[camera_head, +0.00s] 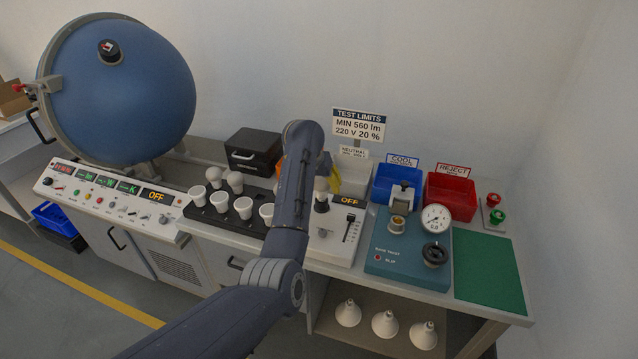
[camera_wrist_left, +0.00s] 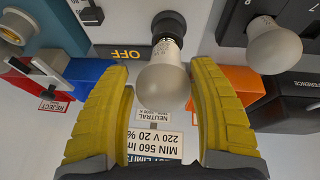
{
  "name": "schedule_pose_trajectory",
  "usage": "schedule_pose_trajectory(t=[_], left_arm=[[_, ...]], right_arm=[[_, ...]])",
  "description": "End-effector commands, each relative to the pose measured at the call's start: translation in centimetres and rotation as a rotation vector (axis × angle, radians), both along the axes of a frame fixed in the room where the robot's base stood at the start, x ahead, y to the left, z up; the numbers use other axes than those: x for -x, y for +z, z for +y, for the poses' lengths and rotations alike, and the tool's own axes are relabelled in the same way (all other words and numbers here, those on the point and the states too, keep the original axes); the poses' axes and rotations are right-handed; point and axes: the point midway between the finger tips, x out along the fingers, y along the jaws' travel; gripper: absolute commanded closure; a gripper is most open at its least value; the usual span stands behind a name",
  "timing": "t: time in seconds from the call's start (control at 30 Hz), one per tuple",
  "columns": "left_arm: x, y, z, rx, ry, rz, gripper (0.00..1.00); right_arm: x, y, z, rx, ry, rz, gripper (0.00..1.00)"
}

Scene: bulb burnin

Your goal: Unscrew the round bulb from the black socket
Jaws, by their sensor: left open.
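The round bulb (camera_wrist_left: 162,86) is white with a silver-grey screw collar and sits upright in the black socket (camera_wrist_left: 169,23) on the light-coloured tester panel. In the head view the bulb (camera_head: 321,184) and black socket (camera_head: 321,206) show just right of my left forearm. My left gripper (camera_wrist_left: 160,70) has yellow curved fingers, open on either side of the bulb. A gap shows between each finger and the glass. In the head view only a bit of yellow finger shows behind the bulb; my arm hides the rest. My right gripper is not in view.
A black rack with several white bulbs (camera_head: 243,207) stands left of the socket. A slider lever (camera_head: 349,227) and a teal base-twist unit (camera_head: 409,256) are to the right. Blue (camera_head: 396,184) and red (camera_head: 450,195) bins stand behind. The green mat (camera_head: 487,270) is clear.

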Motion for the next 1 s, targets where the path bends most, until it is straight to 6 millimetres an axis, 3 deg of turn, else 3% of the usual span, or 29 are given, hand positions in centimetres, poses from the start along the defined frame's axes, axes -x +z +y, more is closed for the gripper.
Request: schedule_pose_trajectory(t=[0.3,0.5,1.0], left_arm=[[-0.26,0.1,0.65,-0.003,-0.384,0.0,0.41],[-0.26,0.07,0.68,-0.003,-0.551,0.0,0.41],[-0.25,0.0,0.71,-0.002,-0.585,-0.002,0.41]], right_arm=[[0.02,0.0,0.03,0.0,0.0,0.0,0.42],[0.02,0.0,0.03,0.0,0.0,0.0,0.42],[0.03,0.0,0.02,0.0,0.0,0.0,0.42]])
